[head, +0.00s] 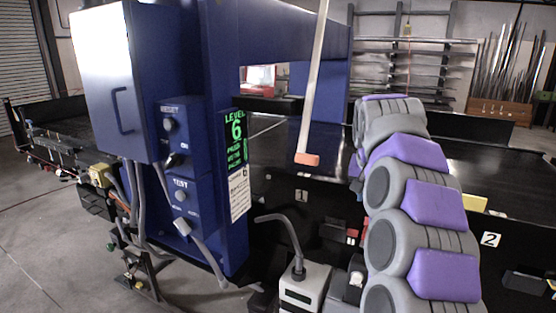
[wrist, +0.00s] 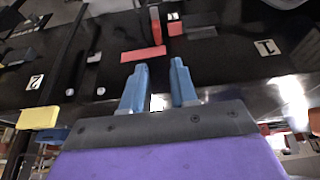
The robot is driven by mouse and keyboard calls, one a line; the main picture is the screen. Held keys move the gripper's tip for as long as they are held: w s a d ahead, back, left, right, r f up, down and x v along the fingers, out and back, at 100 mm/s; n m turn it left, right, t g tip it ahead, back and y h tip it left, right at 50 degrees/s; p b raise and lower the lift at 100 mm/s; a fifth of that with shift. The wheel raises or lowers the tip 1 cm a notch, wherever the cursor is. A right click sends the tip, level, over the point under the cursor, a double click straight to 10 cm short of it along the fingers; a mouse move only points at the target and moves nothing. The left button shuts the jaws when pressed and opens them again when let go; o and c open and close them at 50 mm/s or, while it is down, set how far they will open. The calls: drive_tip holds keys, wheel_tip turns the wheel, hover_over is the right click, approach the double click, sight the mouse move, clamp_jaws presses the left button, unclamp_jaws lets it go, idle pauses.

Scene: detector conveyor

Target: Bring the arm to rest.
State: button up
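My arm (head: 400,190), with grey rounded links and purple pads, rises along the right of the head view. Its gripper end cannot be made out there. In the wrist view my gripper (wrist: 158,78) shows two blue fingers, set apart with nothing held between them. Beyond the fingertips is the black side of the conveyor, with red parts (wrist: 143,53) and number labels "1" (wrist: 267,47) and "2" (wrist: 35,82). The fingers appear clear of it, though the exact distance cannot be told.
The blue detector frame (head: 225,140) with its control boxes (head: 180,195) stands left of my arm. A pale stick with an orange end (head: 307,158) slants over the conveyor (head: 275,150). A grey box with a bent handle (head: 303,285) is low in front. Open floor (head: 45,230) lies left.

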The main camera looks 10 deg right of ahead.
drive_tip(key=s+a+f+n+g+y, duration=0.1)
drive_tip(key=s+a+f+n, duration=0.2)
drive_tip(key=s+a, duration=0.5)
drive_tip(key=s+a+f+n+g+y, duration=0.15)
drive_tip(key=s+a+f, duration=0.3)
drive_tip(key=s, duration=0.65)
drive_tip(key=s+a+f+n+g, duration=0.1)
drive_tip(key=s+f, duration=0.5)
drive_tip(key=s, duration=0.6)
drive_tip(key=s+a+f+n+g, duration=0.1)
drive_tip(key=s+f, duration=0.5)
drive_tip(key=s, duration=0.7)
drive_tip(key=shift+a+f+g+b, duration=0.2)
drive_tip(key=shift+a+g+b, duration=0.25)
drive_tip(key=shift+a, duration=0.75)
